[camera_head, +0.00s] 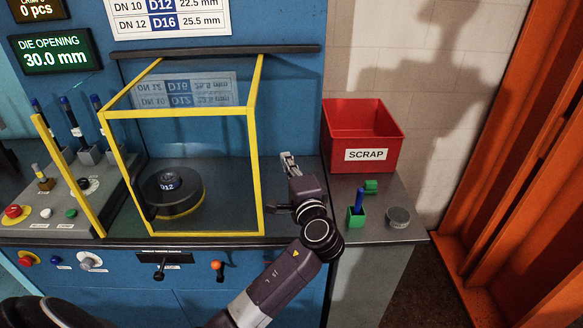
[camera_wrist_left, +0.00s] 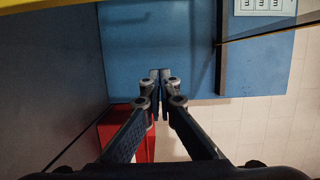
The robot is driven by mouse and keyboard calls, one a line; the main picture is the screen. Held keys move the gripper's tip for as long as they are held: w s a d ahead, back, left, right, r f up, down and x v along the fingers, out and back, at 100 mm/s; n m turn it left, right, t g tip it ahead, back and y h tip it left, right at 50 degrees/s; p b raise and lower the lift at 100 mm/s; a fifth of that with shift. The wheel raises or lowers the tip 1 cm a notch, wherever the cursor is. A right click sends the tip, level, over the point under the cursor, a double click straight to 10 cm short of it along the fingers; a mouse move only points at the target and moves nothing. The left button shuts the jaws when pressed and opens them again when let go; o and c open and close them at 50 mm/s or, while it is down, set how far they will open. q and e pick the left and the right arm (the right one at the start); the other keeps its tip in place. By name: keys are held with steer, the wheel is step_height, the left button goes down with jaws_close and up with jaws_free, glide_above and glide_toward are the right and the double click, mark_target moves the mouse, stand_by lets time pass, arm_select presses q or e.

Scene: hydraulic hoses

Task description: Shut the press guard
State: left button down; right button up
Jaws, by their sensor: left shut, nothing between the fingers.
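The press guard (camera_head: 256,170) is a clear box with a yellow frame under a dark bar at the back. Its front frame comes down close to the bench's front edge; I cannot tell whether it is fully seated. Inside it a dark round die block (camera_head: 180,203) carries a D12 label. My left gripper (camera_head: 288,163) is just right of the guard, over the bench, and looks apart from it. In the left wrist view its fingertips (camera_wrist_left: 160,76) meet with nothing between them. A yellow bar (camera_wrist_left: 40,4) crosses the top left there. My right gripper is not in view.
A red SCRAP bin (camera_head: 362,128) stands right of the left gripper. A green holder (camera_head: 356,217) and grey round piece (camera_head: 398,217) are in front of it. A button panel (camera_head: 45,212) is at the left. Orange metalwork (camera_head: 530,180) bounds the far right.

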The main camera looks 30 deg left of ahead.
arm_select(q)
steer(key=a, duration=0.1)
steer(key=a+p, duration=0.1)
steer(key=a, duration=0.1)
steer(key=a+p, duration=0.1)
steer(key=a, duration=0.1)
steer(key=shift+s, duration=0.3)
steer(key=s+a+p, duration=0.1)
steer(key=s+a, duration=0.6)
steer(key=a, duration=0.5)
steer(key=shift+s+a, duration=0.2)
steer(key=shift+s, duration=0.15)
steer(key=shift+a, duration=0.1)
